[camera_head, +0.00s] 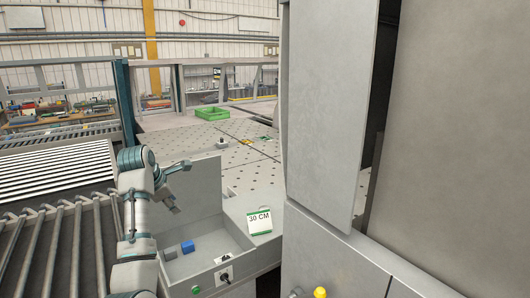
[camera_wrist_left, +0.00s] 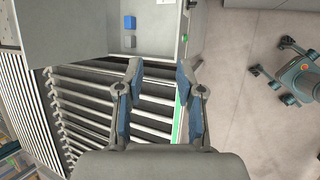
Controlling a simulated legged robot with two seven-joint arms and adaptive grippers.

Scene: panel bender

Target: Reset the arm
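My left arm (camera_head: 135,225) rises from the bottom left in the head view, bent at a teal-ringed joint. My left gripper (camera_head: 179,186) is beside the grey open box, at its left side. In the left wrist view, the two fingers of my left gripper (camera_wrist_left: 161,72) stand apart with nothing between them, so it is open and empty. Roller bars show behind the fingers. My right gripper is not in view.
The grey box (camera_head: 205,265) holds a blue block (camera_head: 187,247) and a grey block (camera_head: 170,254). A roller conveyor (camera_head: 55,240) lies left. A tall grey machine panel (camera_head: 325,110) blocks the right. A green crate (camera_head: 212,113) sits on the far table (camera_head: 225,150).

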